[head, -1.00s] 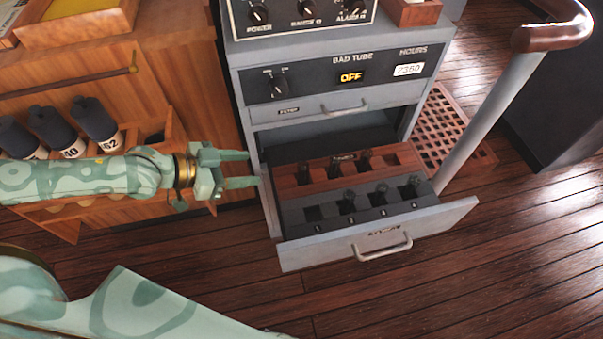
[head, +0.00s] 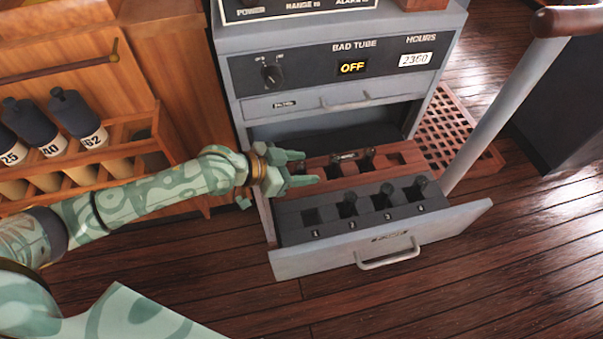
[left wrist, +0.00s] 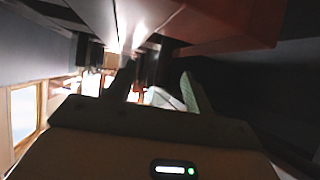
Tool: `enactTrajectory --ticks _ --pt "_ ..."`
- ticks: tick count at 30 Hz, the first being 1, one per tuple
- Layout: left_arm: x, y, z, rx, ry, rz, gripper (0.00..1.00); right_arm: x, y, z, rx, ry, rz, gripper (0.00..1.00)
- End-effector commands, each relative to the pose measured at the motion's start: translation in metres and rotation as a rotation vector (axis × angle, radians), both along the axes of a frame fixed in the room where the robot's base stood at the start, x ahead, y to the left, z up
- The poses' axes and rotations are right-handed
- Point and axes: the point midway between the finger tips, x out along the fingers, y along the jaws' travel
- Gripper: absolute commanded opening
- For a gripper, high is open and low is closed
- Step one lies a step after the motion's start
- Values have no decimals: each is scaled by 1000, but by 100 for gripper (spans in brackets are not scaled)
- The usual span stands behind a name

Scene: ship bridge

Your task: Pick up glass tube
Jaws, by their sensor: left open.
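The open drawer (head: 290,262) holds a brown wooden rack (head: 405,160) at the back and a dark grey numbered block (head: 330,226) in front. Dark-topped glass tubes stand in both; one wooden-rack tube (head: 367,160) shows right of my gripper. In the block, slot 1 (head: 312,215) looks empty, and slots 2, 3 and 4 hold dark tops, one a tube (head: 348,203) in slot 2. My left gripper (head: 309,168) is open over the left end of the wooden rack, hiding that end. Its fingers show dimly in the left wrist view (left wrist: 160,88), with no clear tube between them. My right gripper is out of view.
The grey cabinet (head: 228,75) with its "BAD TUBE OFF" panel stands above the drawer. A wooden holder (head: 122,133) with several numbered dark cylinders is at left. A pale post (head: 490,115) rises at right. The floor in front is clear.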

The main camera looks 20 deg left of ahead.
Motion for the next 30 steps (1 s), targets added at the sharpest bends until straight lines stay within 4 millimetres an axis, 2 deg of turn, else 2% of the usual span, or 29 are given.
enactTrajectory --ticks 6,11,12,23,26,30 --pt "1 0 1 1 -1 0 52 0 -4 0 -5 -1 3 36" --pt "1 0 1 1 -1 0 8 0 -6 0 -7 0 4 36" --pt "1 0 1 1 -1 0 4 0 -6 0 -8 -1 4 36" --pt "1 0 7 2 -3 -1 4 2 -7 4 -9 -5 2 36" --pt "1 0 18 2 -6 -1 4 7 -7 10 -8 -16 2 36" --pt "-2 -3 45 0 -8 -3 4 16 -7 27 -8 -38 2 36"
